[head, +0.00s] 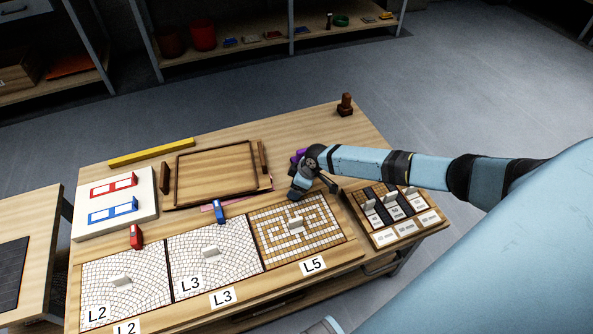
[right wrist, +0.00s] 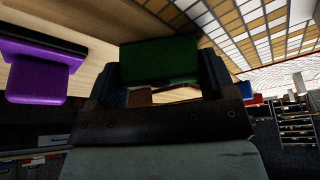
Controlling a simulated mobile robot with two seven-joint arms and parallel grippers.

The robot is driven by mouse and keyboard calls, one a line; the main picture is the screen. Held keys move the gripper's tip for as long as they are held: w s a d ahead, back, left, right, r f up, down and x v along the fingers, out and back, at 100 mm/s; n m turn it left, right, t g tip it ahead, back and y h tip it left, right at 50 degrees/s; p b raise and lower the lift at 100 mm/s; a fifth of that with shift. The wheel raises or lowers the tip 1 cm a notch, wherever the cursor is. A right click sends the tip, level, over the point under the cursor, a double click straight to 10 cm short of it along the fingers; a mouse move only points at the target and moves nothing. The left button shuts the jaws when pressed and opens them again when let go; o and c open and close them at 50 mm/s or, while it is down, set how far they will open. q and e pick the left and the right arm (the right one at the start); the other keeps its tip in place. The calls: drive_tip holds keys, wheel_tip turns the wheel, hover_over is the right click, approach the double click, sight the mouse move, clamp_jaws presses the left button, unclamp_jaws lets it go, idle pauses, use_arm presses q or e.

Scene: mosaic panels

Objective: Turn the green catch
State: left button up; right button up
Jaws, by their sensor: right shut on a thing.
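The green catch (right wrist: 158,58) shows in the right wrist view as a dark green block between the two fingers of my right gripper (right wrist: 158,78). The fingers are shut on it, one at each side. In the head view my right gripper (head: 296,193) is over the far edge of the L5 mosaic panel (head: 318,242) and hides the green catch. How far the catch is turned cannot be told. My left gripper is not in view.
A purple piece (head: 298,155) is just behind my right gripper and shows in the wrist view (right wrist: 38,80). A red catch (head: 136,237) and a blue catch (head: 220,211) are at the other panels. A wooden tray (head: 175,180) lies behind; a compartment box (head: 378,238) stands right.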

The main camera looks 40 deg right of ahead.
drive_tip(key=shift+s+a+r+m+h+p, duration=0.1)
drive_tip(key=shift+r+m+h+p, duration=0.25)
drive_tip(key=shift+m+p, duration=0.75)
drive_tip(key=m+h+p, duration=0.1)
drive_tip(key=m+p, duration=0.1)
drive_tip(key=p, duration=0.1)
drive_tip(key=shift+m+t+p, duration=0.3)
drive_tip(key=shift+t, duration=0.1)
drive_tip(key=m+h+p, duration=0.1)
drive_tip(key=m+p, duration=0.1)
drive_tip(key=shift+f+m+p, duration=0.1)
drive_tip(key=shift+m+p, duration=0.2)
drive_tip(key=shift+p, duration=0.1)
drive_tip(key=m+h+p, duration=0.1)
drive_tip(key=m+p, duration=0.1)
drive_tip(key=shift+f+m, duration=0.15)
drive_tip(key=shift+m, duration=0.55)
use_arm(q)
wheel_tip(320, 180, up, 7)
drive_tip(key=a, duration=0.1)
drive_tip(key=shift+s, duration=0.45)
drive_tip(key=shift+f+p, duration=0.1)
drive_tip(key=shift+p, duration=0.2)
use_arm(e)
drive_tip(key=shift+h, duration=0.25)
